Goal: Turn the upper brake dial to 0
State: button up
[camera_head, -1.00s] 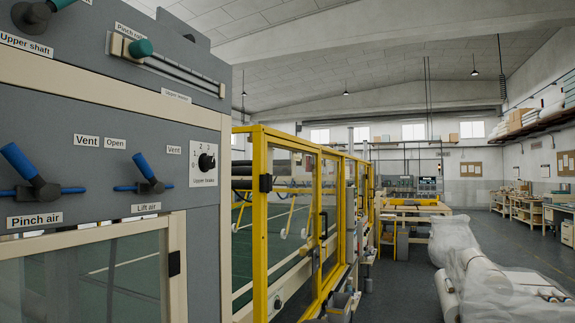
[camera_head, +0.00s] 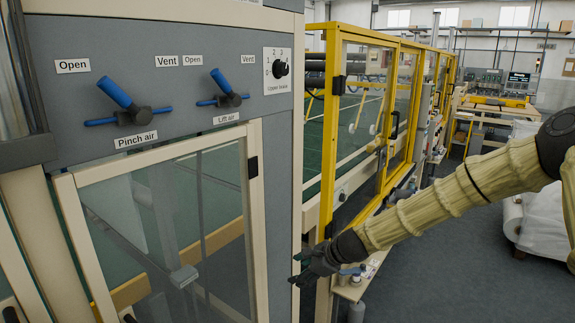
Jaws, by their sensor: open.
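The upper brake dial (camera_head: 281,69) is a black knob on a white plate (camera_head: 269,82) with numbers. It sits near the right edge of the grey control panel. Its exact pointer setting is too small to read now. My gripper (camera_head: 298,270) is dark, at the end of my tan-sleeved arm, which reaches in from the right. The gripper is well below the dial, apart from it, in front of the cabinet's right edge. It is open and appears empty.
The blue-handled Pinch air lever (camera_head: 116,94) and Lift air lever (camera_head: 221,83) stick out left of the dial. A framed glass door (camera_head: 170,215) is below them. A yellow guard frame (camera_head: 329,130) stands right of the cabinet. Grey floor (camera_head: 450,270) is open at right.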

jog(key=w+r+m+t+y+p, duration=0.1)
jog(key=w+r, duration=0.2)
jog(key=r, duration=0.5)
jog(key=w+r+m+t+y+p, duration=0.15)
jog(key=w+r, duration=0.25)
jog(key=r, duration=0.5)
jog(key=m+t+y+p, duration=0.2)
jog(key=m+y, duration=0.3)
send_near(286, 70)
jog(key=p+x, duration=0.4)
jog(key=x, duration=0.5)
jog(key=shift+w+a+r, duration=0.1)
jog(key=shift+a, duration=0.15)
jog(key=c, duration=1)
